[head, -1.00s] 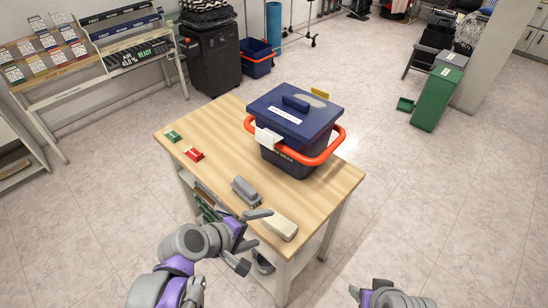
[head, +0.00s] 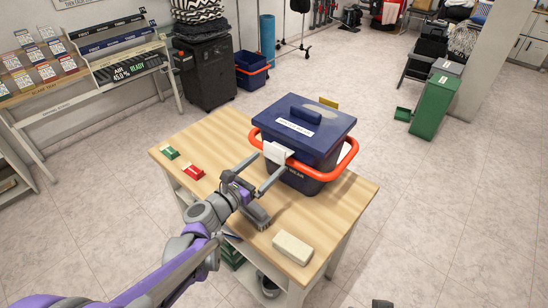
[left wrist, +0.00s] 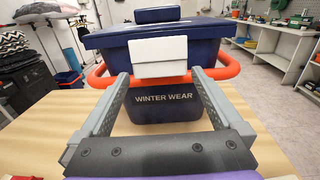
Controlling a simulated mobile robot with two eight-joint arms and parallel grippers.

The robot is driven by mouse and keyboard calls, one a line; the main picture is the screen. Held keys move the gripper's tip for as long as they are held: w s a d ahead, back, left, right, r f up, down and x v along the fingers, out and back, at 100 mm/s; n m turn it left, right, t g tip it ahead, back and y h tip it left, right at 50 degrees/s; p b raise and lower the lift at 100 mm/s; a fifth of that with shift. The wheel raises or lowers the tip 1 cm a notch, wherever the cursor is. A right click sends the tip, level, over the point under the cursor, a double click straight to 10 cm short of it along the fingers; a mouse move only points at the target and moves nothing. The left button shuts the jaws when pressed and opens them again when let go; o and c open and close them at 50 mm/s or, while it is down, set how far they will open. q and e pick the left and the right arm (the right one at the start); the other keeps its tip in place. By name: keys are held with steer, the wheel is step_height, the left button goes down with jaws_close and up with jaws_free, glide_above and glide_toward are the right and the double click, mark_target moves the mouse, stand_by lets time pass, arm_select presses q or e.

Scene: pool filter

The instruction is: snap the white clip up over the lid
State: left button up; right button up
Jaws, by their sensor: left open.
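The white clip (head: 278,152) is on the near front side of the dark blue bin (head: 310,182), by the edge of the blue lid (head: 318,122). In the left wrist view the clip (left wrist: 158,58) is a white block below the lid's rim, in front of the orange handle, above the words "WINTER WEAR". The lid sits on the bin. My left gripper (head: 271,163) is open and empty at the clip. Its fingers (left wrist: 160,76) reach forward on either side of the clip's lower part, with a gap between; contact cannot be told. Only a grey sliver of my right arm shows at the bottom edge.
The orange handle (head: 350,158) rings the bin. On the wooden table (head: 215,137) lie a green block (head: 170,153), a red block (head: 194,171), a grey brush (head: 257,216) partly under my arm, and a cream block (head: 293,248). A yellow tab (head: 328,102) shows behind the lid.

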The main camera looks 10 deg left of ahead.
mark_target(273, 158)
arm_select(q)
steer(key=shift+x, duration=2.15)
steer(key=c, duration=1)
